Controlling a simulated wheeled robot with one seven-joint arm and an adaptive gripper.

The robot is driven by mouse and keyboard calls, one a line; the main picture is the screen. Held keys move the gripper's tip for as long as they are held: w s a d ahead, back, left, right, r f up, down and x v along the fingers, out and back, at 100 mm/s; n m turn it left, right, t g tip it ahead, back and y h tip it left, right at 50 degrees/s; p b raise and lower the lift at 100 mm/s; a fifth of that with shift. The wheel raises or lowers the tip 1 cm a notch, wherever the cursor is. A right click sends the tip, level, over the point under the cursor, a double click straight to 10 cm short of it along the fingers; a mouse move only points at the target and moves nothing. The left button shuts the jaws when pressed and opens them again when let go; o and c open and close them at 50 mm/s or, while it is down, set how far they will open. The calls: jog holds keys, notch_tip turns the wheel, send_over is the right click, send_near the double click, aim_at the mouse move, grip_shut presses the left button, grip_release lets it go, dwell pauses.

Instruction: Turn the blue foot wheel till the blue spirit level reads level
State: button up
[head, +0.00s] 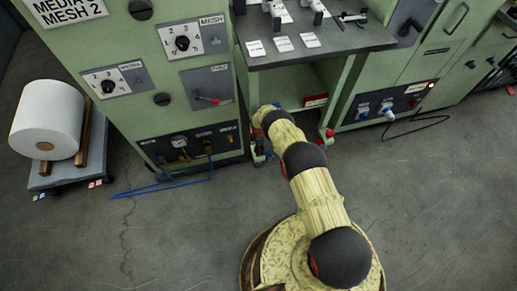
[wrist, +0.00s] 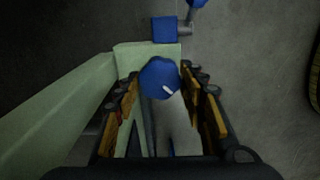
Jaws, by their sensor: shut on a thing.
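The blue foot wheel (wrist: 160,78), with a white mark on its lower right, sits at the foot of a pale green leg in the wrist view. My gripper (wrist: 163,92) has one finger on each side of the wheel and is shut on it. A blue square block (wrist: 165,30) and a blue knob (wrist: 197,3) show just beyond the wheel. I cannot make out a spirit level bubble in either view. In the head view my arm reaches down to the bench's left front leg and mostly hides the wheel.
The green bench (head: 318,45) carries white labels on its grey top. A red foot part (head: 328,133) is at its right leg. Green cabinets stand on both sides. A blue hose (head: 160,186) lies on the floor at left, near a cart (head: 70,172) with a white roll (head: 47,118).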

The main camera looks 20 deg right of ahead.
jog(key=shift+n, duration=1.4)
jog(key=o, duration=1.2)
jog(key=shift+c, duration=0.2)
jog(key=shift+r, duration=0.1)
notch_tip(320, 180, up, 12)
jog(key=shift+f, duration=0.2)
